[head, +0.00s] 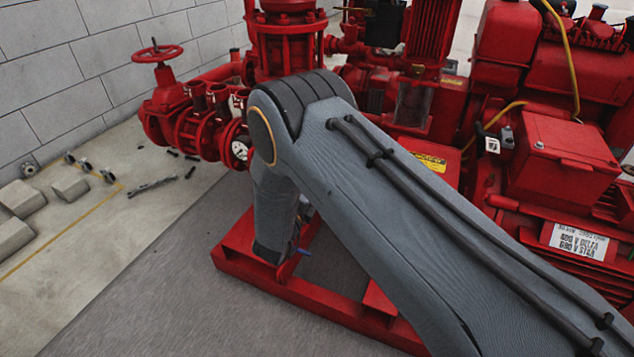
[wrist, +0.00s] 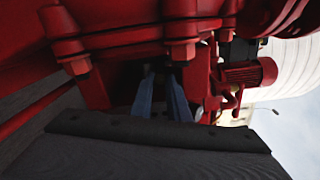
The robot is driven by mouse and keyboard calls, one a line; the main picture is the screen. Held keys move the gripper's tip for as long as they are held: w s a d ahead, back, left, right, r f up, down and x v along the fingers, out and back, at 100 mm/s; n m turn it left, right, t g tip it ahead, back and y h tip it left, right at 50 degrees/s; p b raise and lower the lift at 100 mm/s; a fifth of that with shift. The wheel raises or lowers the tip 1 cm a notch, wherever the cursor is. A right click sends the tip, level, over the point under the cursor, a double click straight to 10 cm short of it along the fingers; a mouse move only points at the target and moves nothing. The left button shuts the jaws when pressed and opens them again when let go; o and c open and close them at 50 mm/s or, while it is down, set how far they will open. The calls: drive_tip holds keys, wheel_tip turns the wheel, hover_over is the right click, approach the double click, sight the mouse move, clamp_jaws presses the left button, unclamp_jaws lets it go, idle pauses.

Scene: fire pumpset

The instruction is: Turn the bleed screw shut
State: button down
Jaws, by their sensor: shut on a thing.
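My gripper (wrist: 165,92) shows in the wrist view as two blue fingers reaching into a dark gap under a red bolted flange (wrist: 140,38). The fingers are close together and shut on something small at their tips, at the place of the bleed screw. The screw itself is hidden in shadow and by the fingers, so I cannot see how far it is turned. In the head view my grey arm covers this spot. A small blue piece (head: 303,252) shows low beside the arm; I cannot tell what it is.
The red pumpset fills the back and right, with a handwheel (head: 158,53), a pressure gauge (head: 240,150) and a red base frame (head: 310,291) under my arm. Grey blocks (head: 22,198) and loose tools (head: 152,185) lie on the floor at left. The floor at front left is clear.

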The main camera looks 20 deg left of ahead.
drive_tip(key=shift+f, duration=0.1)
drive_tip(key=c, duration=2)
unclamp_jaws()
drive_tip(key=s, duration=0.2)
drive_tip(key=s+p, duration=0.1)
drive_tip(key=s, duration=0.2)
drive_tip(key=s+p, duration=0.1)
drive_tip(key=s, duration=0.2)
drive_tip(key=shift+a, duration=0.3)
